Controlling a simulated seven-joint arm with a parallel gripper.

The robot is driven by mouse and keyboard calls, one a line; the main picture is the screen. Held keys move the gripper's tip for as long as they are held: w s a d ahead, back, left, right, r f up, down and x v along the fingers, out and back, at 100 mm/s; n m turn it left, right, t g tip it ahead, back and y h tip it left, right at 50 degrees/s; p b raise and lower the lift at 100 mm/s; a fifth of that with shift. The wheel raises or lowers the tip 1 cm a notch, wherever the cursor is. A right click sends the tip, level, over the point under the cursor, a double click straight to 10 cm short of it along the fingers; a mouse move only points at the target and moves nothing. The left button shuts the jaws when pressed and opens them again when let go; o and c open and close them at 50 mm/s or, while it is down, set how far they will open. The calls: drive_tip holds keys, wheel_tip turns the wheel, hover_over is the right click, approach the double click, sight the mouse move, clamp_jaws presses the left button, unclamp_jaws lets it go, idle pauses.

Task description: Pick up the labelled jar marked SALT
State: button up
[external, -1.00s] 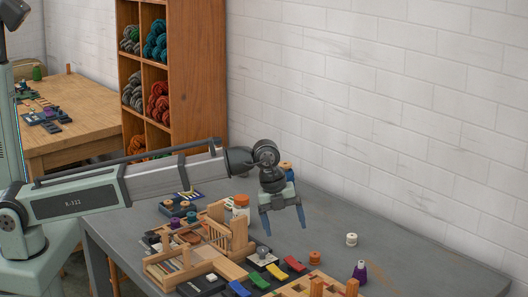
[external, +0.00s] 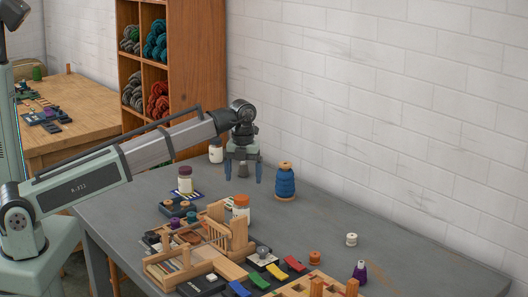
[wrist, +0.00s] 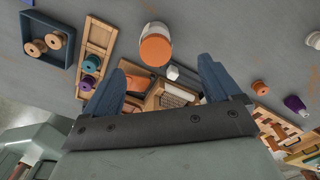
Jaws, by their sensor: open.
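No SALT lettering is readable on any jar. A white jar with an orange lid (external: 241,204) stands upright beside the wooden rack; it also shows in the wrist view (wrist: 156,46), just beyond the fingertips. A pale jar with a dark lid (external: 185,181) stands further left. My gripper (external: 244,174) is open, empty and pointing down above the table, apart from the jars. Its two blue fingers also show in the wrist view (wrist: 160,72).
A blue wool spool (external: 285,184) stands right of my gripper. A wooden rack (external: 217,235), a dark tray of spools (external: 178,208) and several coloured blocks crowd the front. A white spool (external: 351,239) and a purple cone (external: 360,272) stand to the right. The table's back right is clear.

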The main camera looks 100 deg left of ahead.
sight(242, 208)
wheel_tip(242, 208, down, 7)
drive_tip(key=shift+d+f, duration=0.1)
drive_tip(key=shift+s+d+f, duration=0.1)
drive_tip(key=shift+s+f, duration=0.1)
drive_tip(key=shift+f, duration=0.85)
drive_tip(key=shift+s+f, duration=0.2)
drive_tip(key=shift+f, duration=1.35)
drive_tip(key=c, duration=1.3)
drive_tip(key=shift+r, duration=0.15)
